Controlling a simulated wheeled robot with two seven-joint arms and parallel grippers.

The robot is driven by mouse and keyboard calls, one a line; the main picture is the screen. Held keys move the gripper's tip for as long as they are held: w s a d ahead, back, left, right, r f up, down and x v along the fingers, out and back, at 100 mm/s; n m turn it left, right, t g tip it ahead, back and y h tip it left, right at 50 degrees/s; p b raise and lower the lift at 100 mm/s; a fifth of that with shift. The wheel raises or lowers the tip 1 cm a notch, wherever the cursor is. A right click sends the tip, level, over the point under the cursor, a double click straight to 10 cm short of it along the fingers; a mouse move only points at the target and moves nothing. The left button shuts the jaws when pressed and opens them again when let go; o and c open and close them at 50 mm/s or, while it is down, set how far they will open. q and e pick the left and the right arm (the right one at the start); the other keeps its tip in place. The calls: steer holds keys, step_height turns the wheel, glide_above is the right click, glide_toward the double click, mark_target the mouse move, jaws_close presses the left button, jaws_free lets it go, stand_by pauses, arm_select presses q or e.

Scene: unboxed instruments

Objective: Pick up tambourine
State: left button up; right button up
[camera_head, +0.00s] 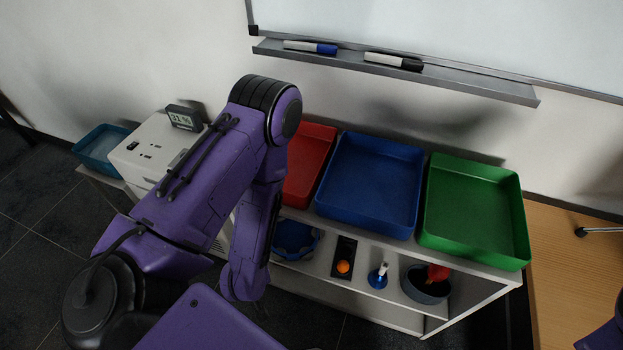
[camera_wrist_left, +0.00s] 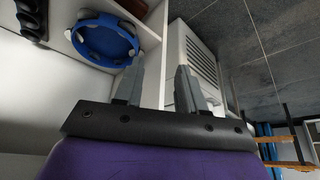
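The tambourine (camera_head: 297,238) is a blue ring with pale jingles on the lower shelf of the white shelf unit, below the red tray. In the head view my left forearm hangs just left of it. In the left wrist view the tambourine (camera_wrist_left: 104,38) is at the upper left, beyond the fingers. My left gripper (camera_wrist_left: 160,68) is open, its two grey fingers apart with nothing between them. The left fingertip shows near the tambourine's rim, but I cannot tell if they touch. The left fingers are not visible in the head view. My right gripper is not in view.
Red (camera_head: 310,160), blue (camera_head: 370,185) and green (camera_head: 475,210) trays stand on top of the shelf unit. An orange ball (camera_head: 343,266), a blue-and-white bell (camera_head: 378,276) and a dark bowl (camera_head: 425,284) share the lower shelf. A white machine (camera_head: 150,150) stands left.

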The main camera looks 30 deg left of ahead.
arm_select(q)
steer(key=w+a+f+n+b, duration=0.3)
steer(key=w+f+n+b, duration=0.45)
steer(key=f+b, duration=0.2)
steer(key=n+t+h+b, duration=0.3)
steer(key=n+h+b, duration=0.3)
steer(key=n+b, duration=0.95)
glide_toward(307, 251)
steer(key=shift+m, duration=0.3)
steer(key=b+x, duration=0.3)
steer(key=x, duration=0.2)
steer(key=shift+w+f, duration=0.3)
steer(key=shift+w, duration=0.05)
steer(key=b+x, duration=0.4)
steer(key=x, duration=0.1)
steer(key=shift+s+a+f, duration=0.1)
steer(key=shift+s+f, duration=0.1)
steer(key=shift+s, duration=0.05)
steer(key=shift+r, duration=0.25)
jaws_close()
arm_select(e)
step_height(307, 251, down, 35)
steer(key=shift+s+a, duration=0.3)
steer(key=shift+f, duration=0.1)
